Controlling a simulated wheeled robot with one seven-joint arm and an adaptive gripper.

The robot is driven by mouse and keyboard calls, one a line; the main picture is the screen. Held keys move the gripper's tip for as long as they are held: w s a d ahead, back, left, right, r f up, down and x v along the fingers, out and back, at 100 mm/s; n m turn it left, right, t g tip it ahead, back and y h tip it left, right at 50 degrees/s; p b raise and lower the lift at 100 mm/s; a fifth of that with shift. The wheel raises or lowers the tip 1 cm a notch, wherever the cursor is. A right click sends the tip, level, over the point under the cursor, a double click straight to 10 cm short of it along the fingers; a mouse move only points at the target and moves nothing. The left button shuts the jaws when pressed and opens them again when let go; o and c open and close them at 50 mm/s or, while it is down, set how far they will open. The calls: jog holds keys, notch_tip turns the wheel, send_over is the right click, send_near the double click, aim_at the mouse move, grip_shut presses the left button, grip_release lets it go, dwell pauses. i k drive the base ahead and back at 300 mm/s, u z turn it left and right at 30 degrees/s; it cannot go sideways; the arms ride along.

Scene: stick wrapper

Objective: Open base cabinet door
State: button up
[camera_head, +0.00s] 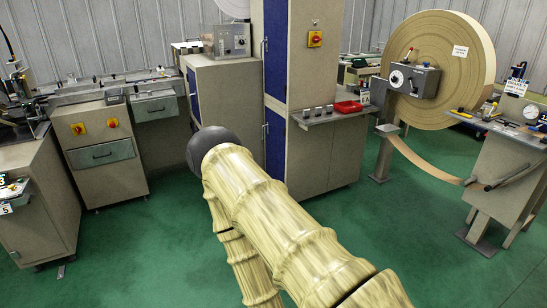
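A tall beige cabinet (300,60) stands at centre with two narrow blue doors on its left-facing side. All these doors look shut. Which one is the base cabinet door I cannot tell. My arm, pale with a dark rounded end, crosses the front; my gripper does not show.
A counter unit with a drawer (103,153) stands left, and another beige cabinet (40,205) is at the far left. Green floor (130,250) is open in front of the cabinets.

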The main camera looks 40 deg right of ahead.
aim_at(275, 124)
jog(key=z, duration=0.2)
jog(key=i, duration=0.55)
jog(key=z, duration=0.65)
jog(key=i, duration=3.05)
jog(key=u, duration=0.4)
